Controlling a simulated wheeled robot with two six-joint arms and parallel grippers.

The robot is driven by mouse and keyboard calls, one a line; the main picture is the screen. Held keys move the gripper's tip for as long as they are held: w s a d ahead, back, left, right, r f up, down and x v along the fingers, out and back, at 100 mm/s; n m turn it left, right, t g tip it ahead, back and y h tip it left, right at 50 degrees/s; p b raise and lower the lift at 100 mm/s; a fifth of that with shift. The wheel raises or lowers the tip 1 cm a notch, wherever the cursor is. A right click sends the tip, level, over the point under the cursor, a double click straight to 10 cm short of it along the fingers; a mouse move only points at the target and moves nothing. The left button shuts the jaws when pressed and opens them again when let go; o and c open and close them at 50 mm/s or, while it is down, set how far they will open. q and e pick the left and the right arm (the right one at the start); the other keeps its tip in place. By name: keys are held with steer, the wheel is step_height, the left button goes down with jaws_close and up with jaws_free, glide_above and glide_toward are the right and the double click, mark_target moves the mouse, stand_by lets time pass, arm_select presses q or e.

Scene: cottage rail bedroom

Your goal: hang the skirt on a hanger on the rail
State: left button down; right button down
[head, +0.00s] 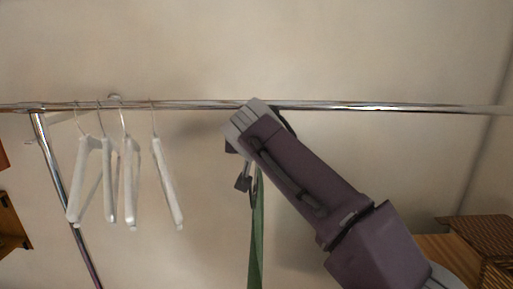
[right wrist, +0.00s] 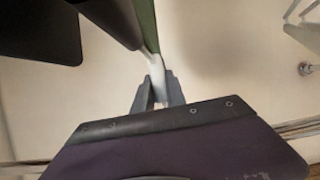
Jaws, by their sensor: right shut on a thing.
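My right gripper (head: 246,182) is just below the rail (head: 400,107), near its middle, with my forearm crossing in front of the rail. In the right wrist view its fingers (right wrist: 157,92) are shut on a white hanger part (right wrist: 154,66). The green skirt (head: 257,240) hangs edge-on below the gripper in the head view; a strip of green (right wrist: 147,22) shows beyond the fingers in the right wrist view. The hook of this hanger is hidden behind my arm, so I cannot tell whether it touches the rail. My left gripper is in neither view.
Several empty white hangers (head: 129,185) hang on the rail's left part, left of my arm. A chrome post (head: 62,185) holds the left end. A brown wicker box (head: 480,229) stands at lower right. The rail right of my arm is bare.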

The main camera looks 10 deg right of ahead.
steer(key=shift+f, duration=0.15)
steer(key=c, duration=1.3)
jaws_free()
